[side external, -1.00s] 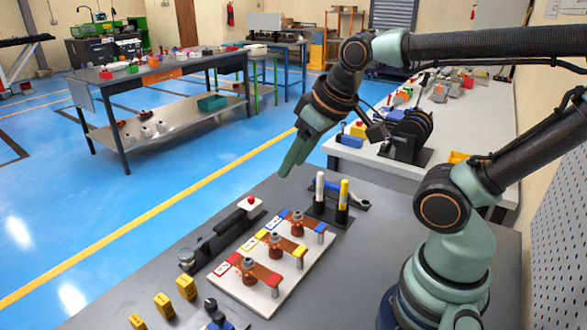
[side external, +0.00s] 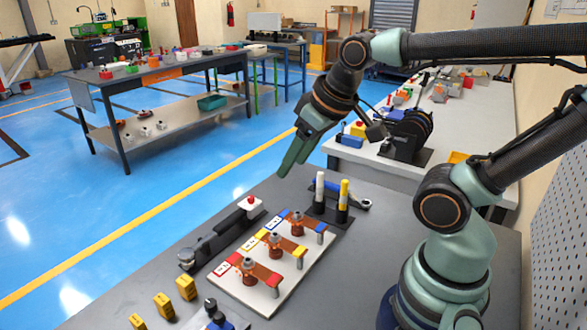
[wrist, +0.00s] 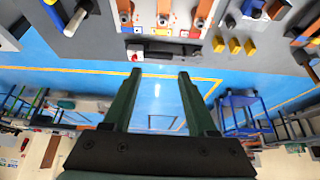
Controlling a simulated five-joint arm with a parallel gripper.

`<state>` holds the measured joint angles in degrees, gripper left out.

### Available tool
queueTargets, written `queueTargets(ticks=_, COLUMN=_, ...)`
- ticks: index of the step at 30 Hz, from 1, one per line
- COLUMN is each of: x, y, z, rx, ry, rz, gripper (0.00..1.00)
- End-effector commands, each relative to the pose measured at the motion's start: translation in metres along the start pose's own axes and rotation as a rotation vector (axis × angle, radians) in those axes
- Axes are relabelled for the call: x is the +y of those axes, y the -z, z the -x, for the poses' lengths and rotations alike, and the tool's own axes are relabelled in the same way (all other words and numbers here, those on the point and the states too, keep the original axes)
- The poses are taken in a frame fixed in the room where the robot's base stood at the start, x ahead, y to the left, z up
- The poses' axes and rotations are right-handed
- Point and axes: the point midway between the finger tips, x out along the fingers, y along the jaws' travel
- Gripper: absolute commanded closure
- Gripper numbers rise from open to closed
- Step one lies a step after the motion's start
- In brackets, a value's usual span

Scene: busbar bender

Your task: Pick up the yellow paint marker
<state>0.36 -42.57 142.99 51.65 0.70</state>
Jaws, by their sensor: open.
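The yellow paint marker (side external: 343,196) stands upright in a dark holder (side external: 326,213) on the grey bench, right of a white marker (side external: 319,188). In the wrist view a yellow marker (wrist: 53,3) shows cut off at the upper left edge, beside the white marker (wrist: 74,21). My gripper (side external: 289,172) is open and empty, above the bench's far edge, up and to the left of the markers.
A white board with copper-coloured bars (side external: 272,262) lies in front of the markers. A black tool with a red knob (side external: 222,235) lies left of it. Several yellow blocks (side external: 164,304) sit at the front left.

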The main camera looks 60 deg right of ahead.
Motion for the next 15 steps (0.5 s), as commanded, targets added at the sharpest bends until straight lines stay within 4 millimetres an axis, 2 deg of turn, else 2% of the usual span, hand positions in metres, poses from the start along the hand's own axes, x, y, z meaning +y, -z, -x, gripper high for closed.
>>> queueTargets(ticks=5, x=0.031, y=0.004, z=-0.009, rx=-0.074, ry=-0.053, rz=-0.258, gripper=0.42)
queueTargets(ticks=11, x=0.101, y=0.003, z=-0.028, rx=-0.200, ry=-0.183, rz=-0.837, gripper=0.42)
queueTargets(ticks=15, x=0.151, y=-0.010, z=-0.041, rx=-0.271, ry=-0.287, rz=-1.240, gripper=0.42)
